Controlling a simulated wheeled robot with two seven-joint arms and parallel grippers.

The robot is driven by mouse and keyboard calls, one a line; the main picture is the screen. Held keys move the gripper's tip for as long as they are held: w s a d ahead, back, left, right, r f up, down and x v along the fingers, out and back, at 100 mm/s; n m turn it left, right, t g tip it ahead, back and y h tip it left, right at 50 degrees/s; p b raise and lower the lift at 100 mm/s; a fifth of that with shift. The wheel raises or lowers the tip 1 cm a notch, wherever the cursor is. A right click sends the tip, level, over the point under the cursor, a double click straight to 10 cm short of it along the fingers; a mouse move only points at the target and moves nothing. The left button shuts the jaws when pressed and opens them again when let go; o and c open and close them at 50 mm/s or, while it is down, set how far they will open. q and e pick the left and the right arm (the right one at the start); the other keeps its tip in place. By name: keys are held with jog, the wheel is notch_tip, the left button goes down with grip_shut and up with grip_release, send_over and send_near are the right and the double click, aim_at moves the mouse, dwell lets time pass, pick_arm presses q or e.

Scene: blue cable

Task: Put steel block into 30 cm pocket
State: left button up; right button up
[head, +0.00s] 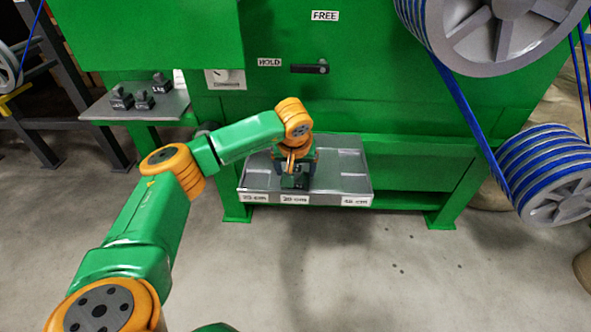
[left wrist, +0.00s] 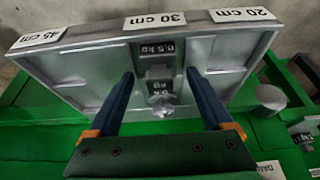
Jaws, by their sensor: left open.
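The steel block (left wrist: 158,72) is a dark grey weight with a 0.5 kg label and a pale round knob. It sits in the middle pocket of the grey metal tray (left wrist: 88,72), behind the 30 cm label (left wrist: 155,21). In the head view the block (head: 292,182) is partly hidden by my gripper and sits behind the middle label (head: 295,199). My left gripper (left wrist: 159,76) is open, its two dark fingers either side of the block with small gaps visible. It also shows over the tray in the head view (head: 295,168). My right gripper is not in view.
A side table (head: 180,104) at the left holds several dark weights (head: 143,101). The green machine (head: 400,120) stands behind and above the tray, with a dark handle (head: 310,68). Blue cable winds on grey pulleys (head: 550,175) at the right. The floor in front is clear.

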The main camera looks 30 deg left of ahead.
pick_arm(q)
jog(key=p+v, duration=0.2)
jog(key=v, duration=1)
jog(key=shift+r+p, duration=0.3)
jog(key=shift+r, duration=0.05)
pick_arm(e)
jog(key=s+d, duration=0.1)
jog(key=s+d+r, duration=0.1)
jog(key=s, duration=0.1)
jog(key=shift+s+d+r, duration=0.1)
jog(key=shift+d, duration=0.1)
pick_arm(q)
jog(key=shift+d, duration=0.1)
